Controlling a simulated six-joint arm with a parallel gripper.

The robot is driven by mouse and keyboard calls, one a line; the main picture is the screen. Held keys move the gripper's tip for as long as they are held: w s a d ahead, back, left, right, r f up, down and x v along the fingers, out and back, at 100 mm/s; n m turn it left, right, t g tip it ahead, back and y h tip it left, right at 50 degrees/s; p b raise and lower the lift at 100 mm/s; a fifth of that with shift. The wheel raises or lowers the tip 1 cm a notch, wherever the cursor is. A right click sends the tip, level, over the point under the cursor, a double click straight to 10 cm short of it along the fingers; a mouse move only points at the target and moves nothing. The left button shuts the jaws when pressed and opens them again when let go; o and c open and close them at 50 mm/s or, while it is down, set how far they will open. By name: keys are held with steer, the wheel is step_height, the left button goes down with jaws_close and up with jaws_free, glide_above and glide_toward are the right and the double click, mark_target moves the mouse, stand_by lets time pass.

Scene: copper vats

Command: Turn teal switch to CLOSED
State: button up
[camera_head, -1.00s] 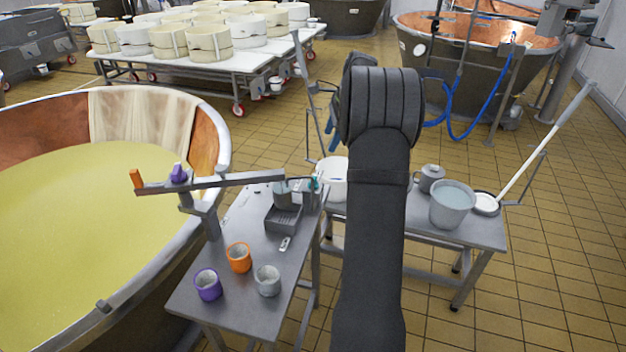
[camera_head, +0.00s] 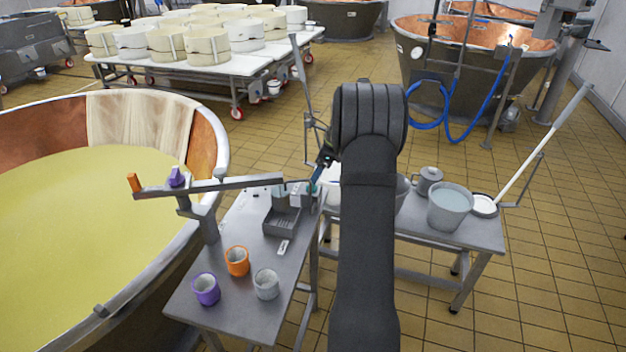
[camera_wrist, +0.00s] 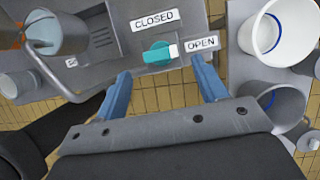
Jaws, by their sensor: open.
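The teal switch (camera_wrist: 158,54) shows in the wrist view on a grey panel, with its pale tip pointing right, toward the OPEN label (camera_wrist: 202,43). The CLOSED label (camera_wrist: 155,20) is above the switch in that view. My gripper (camera_wrist: 162,84) is open, its two blue fingers apart, one on each side below the switch. The fingers look apart from the switch and nothing is between them. In the head view the switch (camera_head: 316,187) is a small teal spot at the far end of the left table, and my gripper (camera_head: 324,160) is just above it, partly hidden.
The left table (camera_head: 230,270) bears a grey tray (camera_head: 283,222), an orange cup (camera_head: 237,261), a purple cup (camera_head: 206,289) and a grey cup (camera_head: 266,284). A metal bar (camera_head: 240,184) crosses above it. A bucket (camera_head: 450,206) stands on the right table.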

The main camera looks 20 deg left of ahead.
steer(key=x, duration=0.5)
steer(key=shift+f, duration=0.1)
steer(key=c, duration=1)
